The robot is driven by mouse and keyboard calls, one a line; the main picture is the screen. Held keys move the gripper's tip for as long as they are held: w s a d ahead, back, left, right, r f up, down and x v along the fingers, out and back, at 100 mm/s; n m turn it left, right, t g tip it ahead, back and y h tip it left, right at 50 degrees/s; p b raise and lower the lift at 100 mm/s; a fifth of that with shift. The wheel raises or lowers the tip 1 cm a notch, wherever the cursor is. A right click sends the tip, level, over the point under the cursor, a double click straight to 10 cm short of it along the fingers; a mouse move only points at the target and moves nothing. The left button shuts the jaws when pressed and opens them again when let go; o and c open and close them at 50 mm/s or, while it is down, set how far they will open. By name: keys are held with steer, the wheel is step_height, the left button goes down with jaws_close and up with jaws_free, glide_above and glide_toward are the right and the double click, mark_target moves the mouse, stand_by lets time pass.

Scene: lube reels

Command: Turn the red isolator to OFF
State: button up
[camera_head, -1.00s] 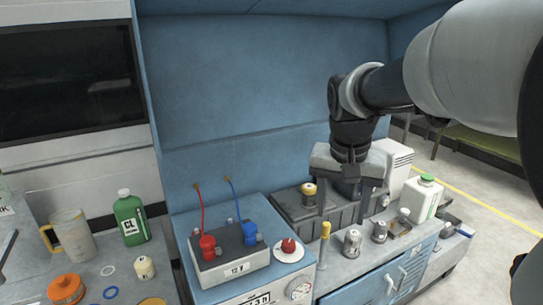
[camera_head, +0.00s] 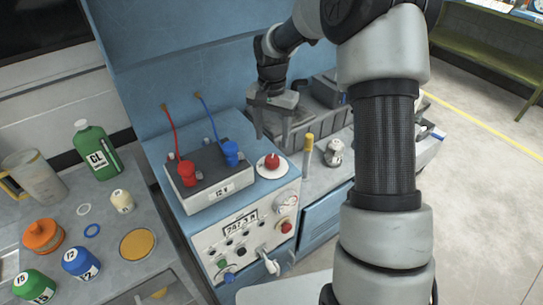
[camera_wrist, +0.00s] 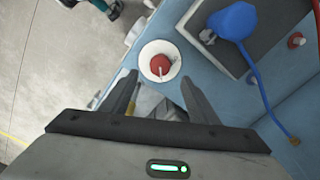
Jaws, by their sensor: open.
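The red isolator (camera_head: 271,162) is a red knob on a round white plate on top of the blue cabinet, right of the battery. In the wrist view the isolator (camera_wrist: 160,65) shows a pale line across its red top, just beyond my fingertips and roughly between them. My gripper (camera_head: 273,136) is open and empty, above and behind the isolator in the head view. In the wrist view my gripper (camera_wrist: 158,85) has its two fingers wide apart, not touching the knob. No OFF label is legible.
The battery (camera_head: 208,176) with red and blue clamps stands close left of the isolator. A yellow-topped stick (camera_head: 308,148) stands to its right. The cabinet front has a display, a red button (camera_head: 286,227) and a lever (camera_head: 268,262). Bottles crowd the left bench.

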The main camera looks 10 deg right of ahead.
mark_target(272, 159)
step_height(272, 159, down, 9)
steer(key=shift+f, duration=0.1)
stand_by(0.3)
steer(key=c, duration=1)
steer(key=shift+c, duration=0.2)
